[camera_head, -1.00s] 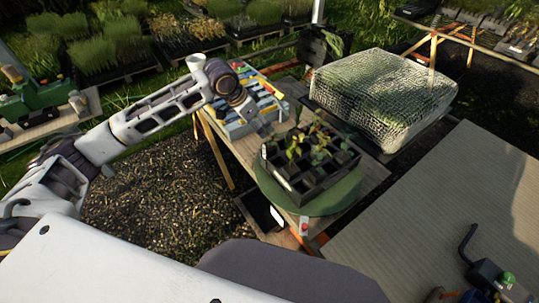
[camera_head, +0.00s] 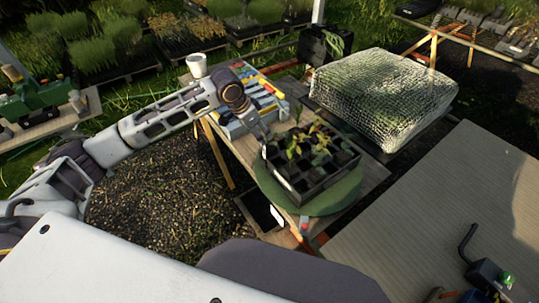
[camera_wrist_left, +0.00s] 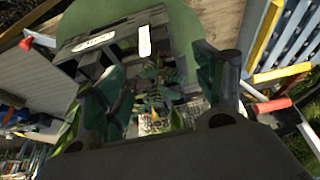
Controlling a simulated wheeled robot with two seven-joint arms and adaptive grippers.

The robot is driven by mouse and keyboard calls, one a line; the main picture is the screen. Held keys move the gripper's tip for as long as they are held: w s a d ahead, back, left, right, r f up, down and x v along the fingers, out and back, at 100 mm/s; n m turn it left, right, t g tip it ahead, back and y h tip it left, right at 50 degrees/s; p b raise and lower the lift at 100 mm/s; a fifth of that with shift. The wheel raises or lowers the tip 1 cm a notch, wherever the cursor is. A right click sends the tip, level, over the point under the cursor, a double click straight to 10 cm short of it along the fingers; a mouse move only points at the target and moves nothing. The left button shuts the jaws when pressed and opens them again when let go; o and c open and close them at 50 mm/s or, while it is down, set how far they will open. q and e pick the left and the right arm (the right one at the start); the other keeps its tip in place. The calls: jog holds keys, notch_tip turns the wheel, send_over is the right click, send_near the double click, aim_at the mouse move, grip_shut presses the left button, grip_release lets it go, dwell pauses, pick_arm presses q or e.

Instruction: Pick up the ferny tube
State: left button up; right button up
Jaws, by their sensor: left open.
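A black celled tray (camera_head: 318,187) with several small leafy plants sits on a round green turntable (camera_head: 335,205). My left gripper (camera_head: 266,136) reaches over the tray's left rear edge. In the left wrist view, its two dark fingers (camera_wrist_left: 162,72) are apart. Ferny green leaves (camera_wrist_left: 160,78) show between and beyond them, likely the ferny tube. Its lower part is hard to make out, and I cannot tell whether either finger touches it. The tray (camera_wrist_left: 150,22) also shows there with white labels. My right gripper is not in view.
A rack with blue, yellow and red strips (camera_head: 262,97) and a white cup (camera_head: 197,65) stand behind the tray on the wooden bench (camera_head: 240,148). A mesh-covered block (camera_head: 385,88) is at the back right.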

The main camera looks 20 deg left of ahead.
pick_arm(q)
send_over(269, 146)
jog(key=s+a, duration=0.2)
jog(key=shift+w+d+f, duration=0.1)
jog(key=shift+f, duration=1.2)
jog(key=shift+w+d+f, duration=0.1)
jog(key=shift+f, duration=1.15)
jog(key=shift+p+x, duration=0.4)
jog(key=shift+x, duration=2.15)
jog(key=shift+d, duration=0.1)
jog(key=shift+c, duration=0.3)
jog(key=c, duration=1.5)
